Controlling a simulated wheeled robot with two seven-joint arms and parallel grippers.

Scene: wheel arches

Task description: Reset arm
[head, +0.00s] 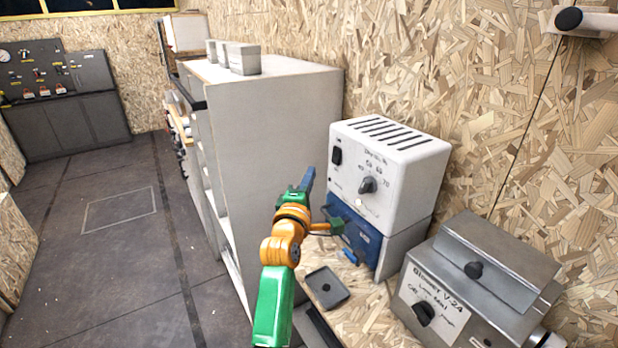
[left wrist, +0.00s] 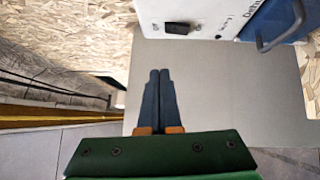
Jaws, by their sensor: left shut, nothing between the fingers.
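My left arm, green and orange, reaches up from the bottom middle of the head view. Its gripper (head: 307,180) points up and away, in front of the grey cabinet side and left of the white device. In the left wrist view the two dark blue fingers (left wrist: 158,88) lie together, shut and empty, in front of a plain grey panel. My right gripper is not in either view.
A white device (head: 390,165) with a dial and blue front (head: 352,232) stands on a chipboard bench at right. A grey blower box (head: 470,285) is nearer. A small dark tray (head: 327,288) lies on the bench. A tall grey cabinet (head: 275,130) stands behind. Open floor (head: 120,260) is at left.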

